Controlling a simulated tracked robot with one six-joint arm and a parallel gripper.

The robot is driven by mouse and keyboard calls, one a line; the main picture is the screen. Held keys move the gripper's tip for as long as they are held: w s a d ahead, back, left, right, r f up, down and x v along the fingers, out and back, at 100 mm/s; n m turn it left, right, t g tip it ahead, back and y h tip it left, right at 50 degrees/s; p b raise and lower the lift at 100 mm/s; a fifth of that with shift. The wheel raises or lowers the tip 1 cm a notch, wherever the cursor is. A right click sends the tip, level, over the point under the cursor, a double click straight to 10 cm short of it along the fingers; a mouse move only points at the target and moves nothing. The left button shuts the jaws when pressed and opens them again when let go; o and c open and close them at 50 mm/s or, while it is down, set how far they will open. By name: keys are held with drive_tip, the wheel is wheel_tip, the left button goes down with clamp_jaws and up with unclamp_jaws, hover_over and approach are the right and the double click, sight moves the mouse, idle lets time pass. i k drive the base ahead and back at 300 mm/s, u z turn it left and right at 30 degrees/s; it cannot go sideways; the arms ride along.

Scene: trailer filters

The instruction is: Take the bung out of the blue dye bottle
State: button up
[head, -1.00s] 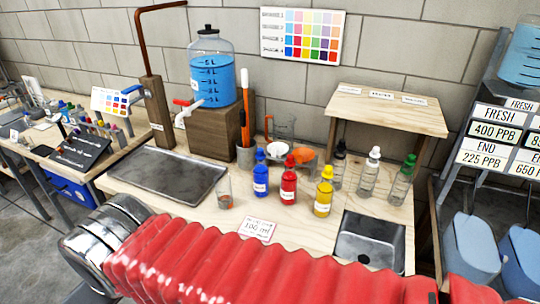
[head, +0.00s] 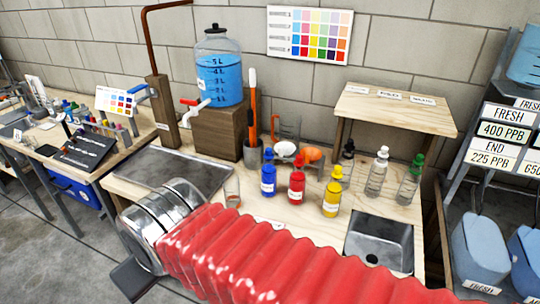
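The blue dye bottle (head: 268,180) stands upright on the wooden bench, left of the red and yellow dye bottles. Its blue bung (head: 268,155) sits in the top of its neck. The red dye bottle (head: 297,187) and the yellow dye bottle (head: 332,198) stand beside it, each with a matching top. My arm, with its red ribbed sleeve and metal joint, crosses the front of the bench, nearer to the camera than the bottles. My gripper cannot be made out in this view.
A glass with some orange-brown liquid (head: 232,192) stands left of the blue bottle. Behind are a grey holder (head: 253,155), a white bowl (head: 285,149) and an orange item. Clear bottles (head: 377,176) stand right, near a raised shelf (head: 395,110). A sink (head: 378,242) is at front right.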

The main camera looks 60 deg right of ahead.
sight(268, 154)
drive_tip(key=i, duration=1)
